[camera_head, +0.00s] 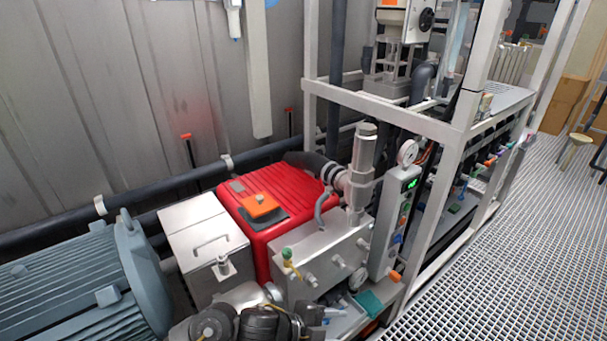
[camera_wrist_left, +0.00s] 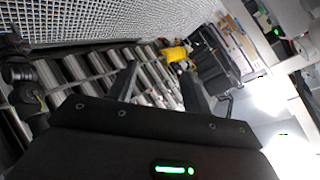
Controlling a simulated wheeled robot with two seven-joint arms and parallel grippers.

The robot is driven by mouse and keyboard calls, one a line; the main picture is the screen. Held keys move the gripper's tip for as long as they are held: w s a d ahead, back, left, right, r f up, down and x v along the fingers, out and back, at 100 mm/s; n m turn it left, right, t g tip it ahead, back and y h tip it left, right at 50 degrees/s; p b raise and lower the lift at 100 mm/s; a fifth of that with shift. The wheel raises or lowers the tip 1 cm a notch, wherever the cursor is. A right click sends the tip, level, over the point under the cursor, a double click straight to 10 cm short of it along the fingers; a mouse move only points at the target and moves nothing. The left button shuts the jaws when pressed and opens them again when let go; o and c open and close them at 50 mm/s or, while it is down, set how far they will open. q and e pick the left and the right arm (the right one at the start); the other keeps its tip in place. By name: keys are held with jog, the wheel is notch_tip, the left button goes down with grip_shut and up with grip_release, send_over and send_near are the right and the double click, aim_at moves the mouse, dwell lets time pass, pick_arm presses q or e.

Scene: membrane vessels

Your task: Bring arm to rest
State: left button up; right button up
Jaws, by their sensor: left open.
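In the head view my left arm (camera_head: 250,318) lies folded low at the bottom edge, in front of the metal box with the handle and the steel block. Its gripper end is dark and mostly cut off or hidden there, so its fingers do not show clearly. In the left wrist view my left gripper (camera_wrist_left: 159,72) has its two dark fingers spread apart, with nothing between them. Behind the fingers lie a row of metal cylinders and mesh flooring. My right gripper is in neither view.
A red pump housing (camera_head: 275,205), a grey finned motor (camera_head: 75,285) and a steel block (camera_head: 325,255) stand close around the arm. A white frame post (camera_head: 435,205) rises at the right. Open grating floor (camera_head: 510,260) lies beyond. A yellow object (camera_wrist_left: 174,54) shows in the wrist view.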

pick_arm(q)
jog(key=s+a+f+n+t+y, duration=0.1)
jog(key=s+a+n+t+y, duration=0.15)
jog(key=a+n, duration=0.45)
jog(key=s+a+f+n+t+y, duration=0.1)
jog(key=a+n+t+y, duration=0.1)
jog(key=a+n+y, duration=0.4)
jog(key=s+a+f+n+g+y, duration=0.1)
jog(key=s+a+f+n+g, duration=0.1)
jog(key=s+a+n, duration=0.5)
jog(key=s+a+f+n+g+y, duration=0.1)
jog(key=s+a+f+n+g, duration=0.15)
jog(key=s+a, duration=0.7)
notch_tip(320, 180, down, 28)
jog(key=a+g, duration=0.2)
jog(key=s+a+f+g, duration=0.1)
jog(key=s+a+f, duration=0.1)
jog(key=s+f, duration=1.2)
jog(key=s, duration=0.2)
jog(key=shift+s+a+f, duration=0.15)
jog(key=shift+s+a, duration=0.15)
jog(key=shift+s, duration=0.05)
jog(key=shift+y, duration=0.25)
